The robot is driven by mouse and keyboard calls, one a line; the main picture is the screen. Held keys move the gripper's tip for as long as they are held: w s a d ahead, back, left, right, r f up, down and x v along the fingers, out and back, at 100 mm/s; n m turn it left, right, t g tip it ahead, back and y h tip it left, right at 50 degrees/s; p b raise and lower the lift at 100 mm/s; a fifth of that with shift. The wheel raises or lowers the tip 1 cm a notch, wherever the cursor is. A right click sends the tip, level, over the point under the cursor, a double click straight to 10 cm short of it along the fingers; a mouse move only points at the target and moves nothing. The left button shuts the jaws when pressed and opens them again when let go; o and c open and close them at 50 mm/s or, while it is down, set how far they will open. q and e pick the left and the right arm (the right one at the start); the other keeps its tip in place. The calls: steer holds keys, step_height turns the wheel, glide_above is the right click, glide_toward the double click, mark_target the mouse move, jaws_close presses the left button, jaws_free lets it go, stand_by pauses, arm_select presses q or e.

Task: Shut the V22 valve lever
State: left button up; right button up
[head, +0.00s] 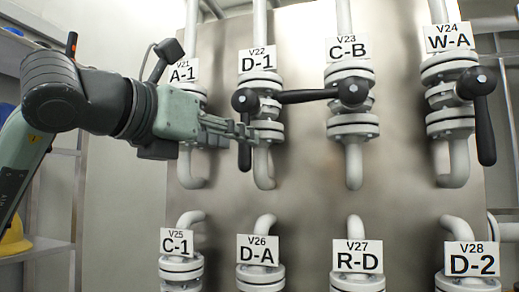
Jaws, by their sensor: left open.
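The V22 valve (266,110) is a white flanged valve under the plate "V22 D-1". Its black lever (244,157) hangs straight down from a round hub, along the pipe. My left gripper (248,132) comes in from the left, with its grey-green fingers pointing right at the middle of this lever. The fingers are open and cover part of the handle; the hub and the handle's lower end show above and below them. I cannot tell whether the fingers stand around the handle or only in front of it. My right gripper is not in view.
The V23 lever (308,96) lies level, reaching left from its hub almost to the V22 hub. The V24 lever (484,130) hangs down. The V21 valve is mostly hidden behind my left gripper. A lower row includes the V26 plate (258,249). Shelves stand at the left.

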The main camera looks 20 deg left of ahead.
arm_select(q)
steer(key=a+r+y, duration=0.1)
steer(key=a, duration=0.1)
steer(key=p, duration=0.1)
glide_above(242, 168)
steer(key=shift+r+n+t, duration=0.15)
steer(key=shift+n+t, duration=0.25)
steer(key=shift+w+d, duration=0.1)
steer(key=shift+w, duration=0.45)
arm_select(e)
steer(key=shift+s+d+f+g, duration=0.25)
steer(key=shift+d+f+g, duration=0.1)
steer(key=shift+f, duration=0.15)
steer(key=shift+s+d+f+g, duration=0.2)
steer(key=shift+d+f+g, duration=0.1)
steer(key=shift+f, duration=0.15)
arm_select(q)
steer(key=shift+c, duration=0.2)
jaws_close()
